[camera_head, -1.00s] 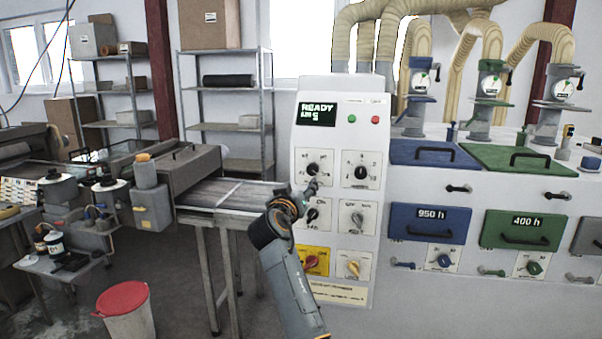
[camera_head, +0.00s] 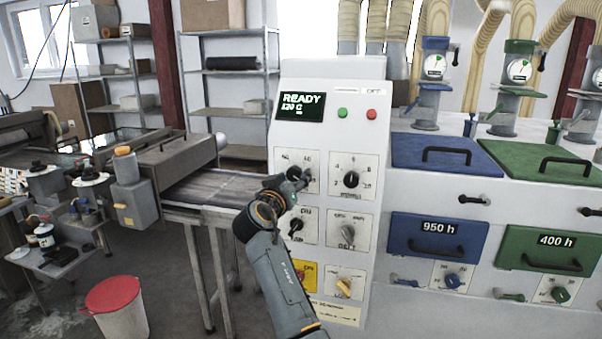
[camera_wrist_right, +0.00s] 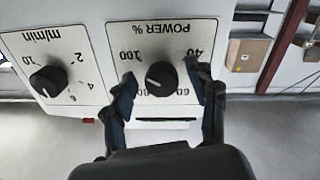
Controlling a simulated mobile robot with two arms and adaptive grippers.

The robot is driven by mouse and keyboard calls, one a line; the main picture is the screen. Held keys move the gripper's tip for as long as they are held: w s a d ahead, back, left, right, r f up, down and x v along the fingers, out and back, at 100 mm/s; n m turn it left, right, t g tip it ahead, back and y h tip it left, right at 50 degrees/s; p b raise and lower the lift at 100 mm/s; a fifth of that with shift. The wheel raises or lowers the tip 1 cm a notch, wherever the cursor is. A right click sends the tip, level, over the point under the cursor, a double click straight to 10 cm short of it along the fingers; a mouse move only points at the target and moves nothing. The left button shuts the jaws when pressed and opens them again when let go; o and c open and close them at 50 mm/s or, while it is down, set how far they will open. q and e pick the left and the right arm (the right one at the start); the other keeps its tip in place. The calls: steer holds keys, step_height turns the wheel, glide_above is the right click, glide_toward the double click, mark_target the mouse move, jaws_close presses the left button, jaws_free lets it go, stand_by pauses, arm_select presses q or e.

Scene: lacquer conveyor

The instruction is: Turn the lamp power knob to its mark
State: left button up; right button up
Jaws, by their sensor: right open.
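The lamp power knob (camera_wrist_right: 161,78) is black and round, on a white plate that reads "POWER %" upside down in the right wrist view. Numbers such as 40, 60 and 100 ring it. A pale pointer line shows on its lower left; I cannot make out a separate target mark. My right gripper (camera_wrist_right: 168,90) is open, with one dark finger on each side of the knob and visible gaps between. In the head view the right gripper (camera_head: 299,179) is in front of the upper left plate (camera_head: 312,159) and hides most of the knob. My left gripper is not in view.
The m/min knob (camera_head: 351,179) is close on the right. The display (camera_head: 301,106) reads READY. A conveyor (camera_head: 215,187) stands left of the cabinet.

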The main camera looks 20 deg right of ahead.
steer(key=shift+s+a+r, duration=0.15)
steer(key=shift+a, duration=0.1)
steer(key=c, duration=0.3)
steer(key=shift+d, duration=0.1)
steer(key=c, duration=0.8)
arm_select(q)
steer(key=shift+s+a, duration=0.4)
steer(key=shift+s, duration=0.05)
arm_select(e)
steer(key=shift+c, duration=0.2)
